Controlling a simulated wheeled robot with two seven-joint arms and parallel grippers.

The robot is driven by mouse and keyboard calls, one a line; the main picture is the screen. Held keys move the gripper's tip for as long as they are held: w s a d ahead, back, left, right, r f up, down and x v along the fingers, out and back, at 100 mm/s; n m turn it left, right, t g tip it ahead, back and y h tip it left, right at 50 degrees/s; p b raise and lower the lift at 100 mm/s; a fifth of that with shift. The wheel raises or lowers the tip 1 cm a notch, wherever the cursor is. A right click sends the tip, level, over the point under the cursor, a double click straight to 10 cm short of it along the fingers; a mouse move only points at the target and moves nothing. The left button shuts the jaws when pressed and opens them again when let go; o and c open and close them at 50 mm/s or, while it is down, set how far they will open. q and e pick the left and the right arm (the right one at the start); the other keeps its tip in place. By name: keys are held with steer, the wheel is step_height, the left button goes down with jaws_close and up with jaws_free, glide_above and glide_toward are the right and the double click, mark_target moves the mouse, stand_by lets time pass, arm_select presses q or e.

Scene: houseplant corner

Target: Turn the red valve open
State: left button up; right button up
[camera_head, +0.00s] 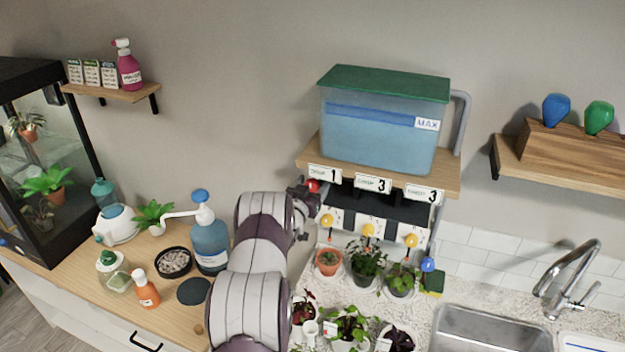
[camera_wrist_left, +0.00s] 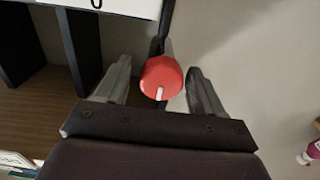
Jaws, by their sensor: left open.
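The red valve (camera_head: 313,186) is a round knob at the left end of the black unit under the wooden shelf. In the left wrist view the red valve (camera_wrist_left: 161,78) shows a white mark near its lower edge. My left gripper (camera_head: 305,197) is at the valve. In the left wrist view my left gripper (camera_wrist_left: 158,88) is open, with one finger on each side of the knob and visible gaps. Whether the fingers touch it elsewhere cannot be told. My right gripper is out of view.
A water tank (camera_head: 380,125) with a green lid stands on the wooden shelf (camera_head: 445,182). Yellow knobs (camera_head: 369,230) and a blue knob (camera_head: 428,264) are lower right of the valve. Potted plants (camera_head: 366,258) stand below. A blue pump bottle (camera_head: 209,245) stands left of my arm.

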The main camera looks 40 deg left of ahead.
arm_select(q)
steer(key=shift+s+r, duration=0.1)
steer(key=shift+c, duration=0.9)
steer(key=shift+w+a, duration=0.1)
steer(key=shift+w, duration=0.15)
steer(key=c, duration=0.8)
steer(key=shift+f+m+b, duration=0.3)
steer(key=shift+f+b, duration=0.05)
steer(key=shift+b, duration=0.4)
steer(key=shift+c, duration=0.2)
steer(key=m+b, duration=0.2)
steer(key=b, duration=0.2)
steer(key=m+b, duration=0.2)
steer(key=b, duration=0.3)
steer(key=m+b, duration=0.3)
steer(key=b, duration=0.2)
steer(key=shift+f, duration=0.35)
steer(key=m+b, duration=0.7)
steer(key=b, duration=0.4)
steer(key=shift+r+m+b, duration=0.15)
steer(key=shift+m+b, duration=1.45)
steer(key=shift+m, duration=0.1)
steer(key=shift+d, duration=0.2)
